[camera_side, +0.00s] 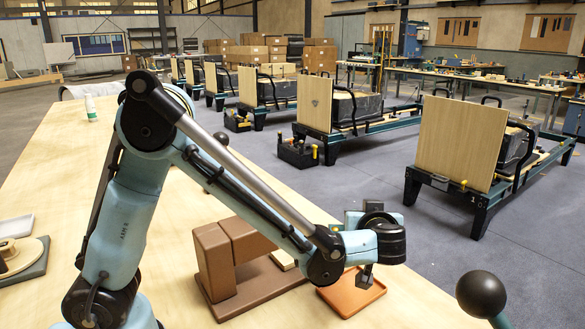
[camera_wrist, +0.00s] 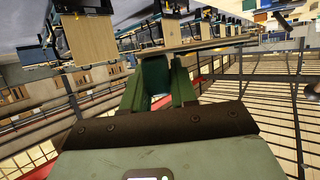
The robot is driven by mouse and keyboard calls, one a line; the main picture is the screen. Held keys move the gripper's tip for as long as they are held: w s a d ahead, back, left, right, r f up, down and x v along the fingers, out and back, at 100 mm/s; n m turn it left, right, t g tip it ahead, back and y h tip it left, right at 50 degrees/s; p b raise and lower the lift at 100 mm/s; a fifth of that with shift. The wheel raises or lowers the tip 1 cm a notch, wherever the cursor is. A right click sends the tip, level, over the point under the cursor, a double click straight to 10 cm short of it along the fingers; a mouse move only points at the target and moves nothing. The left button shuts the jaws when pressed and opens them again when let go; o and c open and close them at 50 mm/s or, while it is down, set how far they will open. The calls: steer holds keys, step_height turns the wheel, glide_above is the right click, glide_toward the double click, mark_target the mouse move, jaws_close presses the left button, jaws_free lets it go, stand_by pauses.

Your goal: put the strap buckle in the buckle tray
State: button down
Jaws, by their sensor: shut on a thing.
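My gripper (camera_side: 365,277) is at the end of the arm, pointing down over the orange-brown buckle tray (camera_side: 342,300) in the side view. In the wrist view the green fingers of my gripper (camera_wrist: 159,92) are closed on a green piece, which I take to be the strap buckle (camera_wrist: 154,74). Its shape is mostly hidden by the fingers. In the side view the held piece is too small and dark to tell from the fingertips. I cannot tell whether it touches the tray.
A brown block stand (camera_side: 233,255) is left of the tray, with a small cream piece (camera_side: 283,260) beside it. A white bottle (camera_side: 91,108) stands at the table's far end. A dark board (camera_side: 30,268) with round pieces lies at the left edge. The table (camera_side: 100,160) is otherwise largely bare.

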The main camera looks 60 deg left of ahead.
steer(key=shift+d+f+n+g+y, duration=0.35)
steer(key=shift+f+n+g, duration=0.15)
steer(key=shift+f, duration=1.35)
steer(key=shift+d+f+n+g+y, duration=0.3)
steer(key=shift+f+n+g, duration=0.2)
steer(key=shift+f, duration=1.35)
steer(key=shift+d+f+n+g+y, duration=0.3)
steer(key=shift+f+n+g, duration=0.2)
steer(key=shift+f, duration=1.35)
steer(key=shift+f, duration=0.25)
steer(key=shift+f, duration=0.35)
steer(key=c, duration=0.9)
jaws_free()
